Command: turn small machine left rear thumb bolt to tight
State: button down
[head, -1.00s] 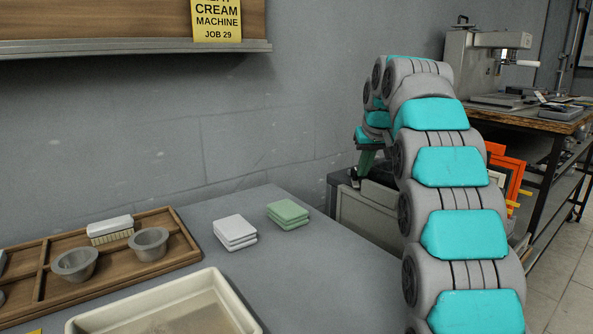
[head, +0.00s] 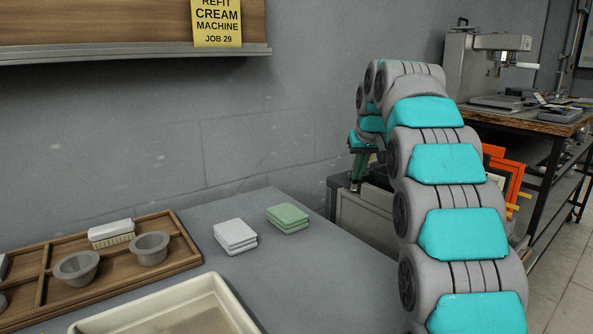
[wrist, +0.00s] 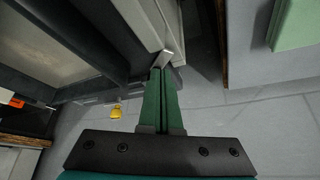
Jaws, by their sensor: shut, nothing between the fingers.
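My gripper (wrist: 162,72) has its two green fingers closed together in the wrist view, with nothing between them. A small pale metal piece (wrist: 168,57) shows right at the fingertips; I cannot tell whether it touches them or whether it is the thumb bolt. In the head view my gripper (head: 357,182) hangs past the counter's far right corner, above a light grey box-like unit (head: 365,214) that my arm partly covers. I cannot tell for sure that this unit is the small machine. No thumb bolt can be made out clearly in the head view.
The grey counter (head: 300,260) holds white pads (head: 235,235), green pads (head: 287,216), a wooden tray (head: 185,262) with cups and a brush, and a cream basin (head: 225,293). A wall stands behind. A workbench (head: 545,122) with a larger machine (head: 465,70) stands right.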

jog(key=shift+a, duration=0.3)
jog(key=shift+f, duration=0.1)
dwell(0.3)
jog(key=shift+s, duration=0.35)
